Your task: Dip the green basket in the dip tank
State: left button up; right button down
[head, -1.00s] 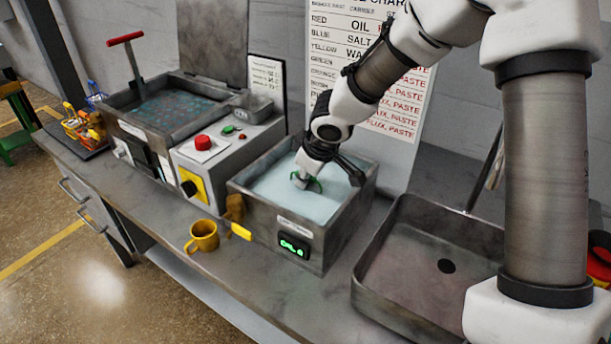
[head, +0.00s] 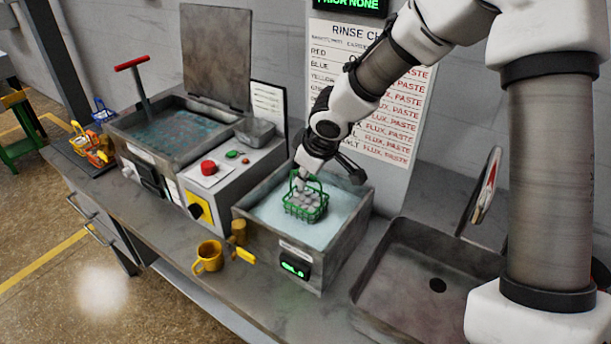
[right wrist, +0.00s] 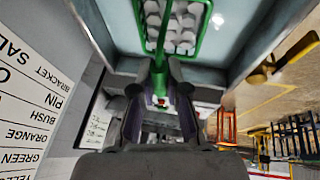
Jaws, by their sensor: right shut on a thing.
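The green basket (head: 306,204), filled with grey pieces, hangs upright from my right gripper (head: 300,178). In the head view it is over the pale liquid of the dip tank (head: 331,254), inside the tank's outline; I cannot tell whether its bottom touches the liquid. In the right wrist view my right gripper (right wrist: 160,95) is shut on the green handle, with the basket (right wrist: 175,25) and its grey pieces beyond the fingertips. The tank has a lit green display on its front. My left gripper is not in view.
A sink (head: 425,280) is right of the tank. A control box (head: 228,165) with a red button and another tank (head: 172,130) are left. A yellow mug (head: 208,257) stands by the front edge. Orange and blue baskets (head: 92,145) sit far left. A wall chart (head: 385,130) hangs behind.

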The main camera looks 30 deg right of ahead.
jog(key=shift+r+p, duration=3.4)
jog(key=shift+r, duration=0.9)
